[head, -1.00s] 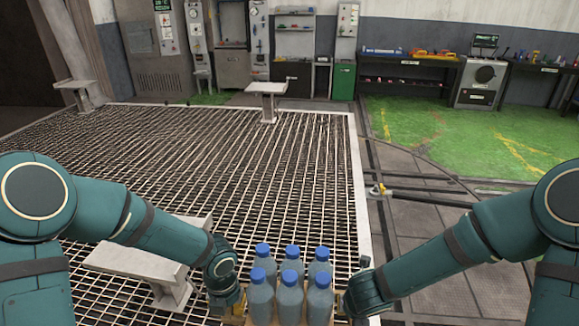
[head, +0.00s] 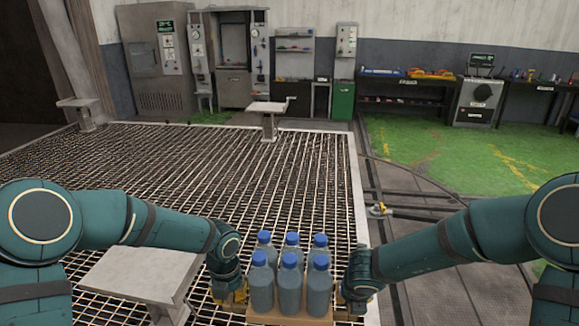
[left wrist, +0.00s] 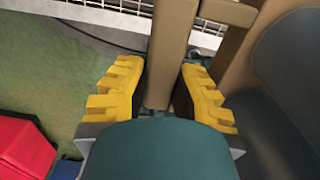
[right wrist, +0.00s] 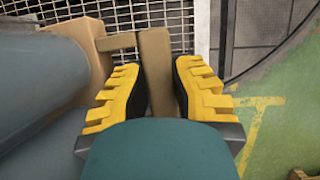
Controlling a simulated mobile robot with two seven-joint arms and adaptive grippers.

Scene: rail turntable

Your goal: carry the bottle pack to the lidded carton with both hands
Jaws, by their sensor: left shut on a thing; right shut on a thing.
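The bottle pack is several blue-capped clear bottles (head: 290,285) standing upright in a brown tray (head: 290,319), at the bottom middle of the head view. My left gripper (head: 230,292) is at the tray's left end. In the left wrist view its yellow fingers are shut on a brown handle bar (left wrist: 160,70). My right gripper (head: 350,300) is at the right end. In the right wrist view its fingers are shut on the other handle bar (right wrist: 156,75). I cannot make out the lidded carton in any view.
A large metal grating (head: 220,175) with a pale rim lies ahead. Pale stands rise from it at near left (head: 140,275) and far middle (head: 267,108). Rails and dark floor plates (head: 430,235) lie to the right. Workbenches and cabinets line the back wall, with green floor before them.

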